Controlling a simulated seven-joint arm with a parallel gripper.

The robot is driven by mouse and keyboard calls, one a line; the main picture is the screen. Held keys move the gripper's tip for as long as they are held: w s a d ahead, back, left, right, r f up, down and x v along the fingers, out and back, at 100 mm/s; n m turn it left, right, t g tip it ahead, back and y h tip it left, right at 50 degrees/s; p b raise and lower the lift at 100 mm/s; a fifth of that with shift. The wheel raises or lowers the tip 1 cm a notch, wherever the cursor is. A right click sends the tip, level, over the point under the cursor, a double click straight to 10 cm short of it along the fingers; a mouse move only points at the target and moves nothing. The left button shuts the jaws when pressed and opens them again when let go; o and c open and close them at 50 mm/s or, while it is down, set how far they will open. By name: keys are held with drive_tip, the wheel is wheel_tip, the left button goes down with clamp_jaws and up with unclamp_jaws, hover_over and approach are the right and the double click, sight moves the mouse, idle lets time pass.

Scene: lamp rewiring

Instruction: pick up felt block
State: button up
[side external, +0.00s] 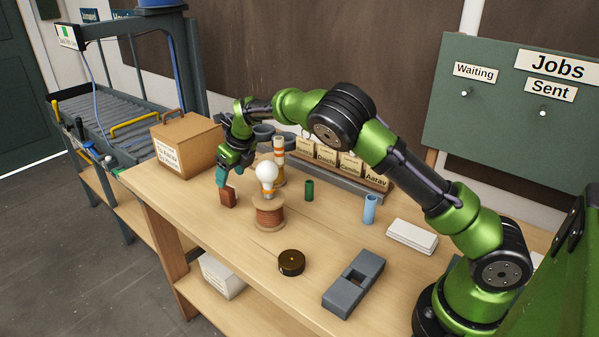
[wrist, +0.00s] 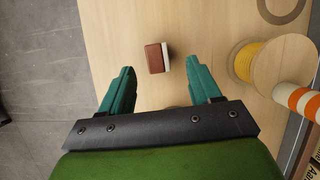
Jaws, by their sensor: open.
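The felt block (side external: 227,196) is a small reddish-brown block standing on the wooden table near its left edge. In the wrist view the block (wrist: 154,58) shows a brown face and a pale strip along its right side. My gripper (side external: 222,174) is above the block in the side view, pointing down. In the wrist view my gripper (wrist: 156,74) has its two teal fingers apart, with nothing between them. The block lies just ahead of the gap between the fingertips, apart from both.
A copper-coloured spool (side external: 269,213) with a light bulb (side external: 267,173) above it stands right of the block. An orange-and-white striped post (side external: 279,153) is behind. A cardboard box (side external: 187,142) is at the back left. A green cylinder (side external: 309,190) stands farther right.

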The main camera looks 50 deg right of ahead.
sight(227, 187)
drive_tip(key=shift+s+x, duration=0.1)
drive_tip(key=shift+x, duration=1.5)
drive_tip(key=shift+s+x, duration=0.15)
drive_tip(key=shift+x, duration=1.4)
drive_tip(key=shift+a+f, duration=0.1)
drive_tip(key=shift+a, duration=0.1)
drive_tip(key=shift+c, duration=0.2)
drive_tip(key=c, duration=1)
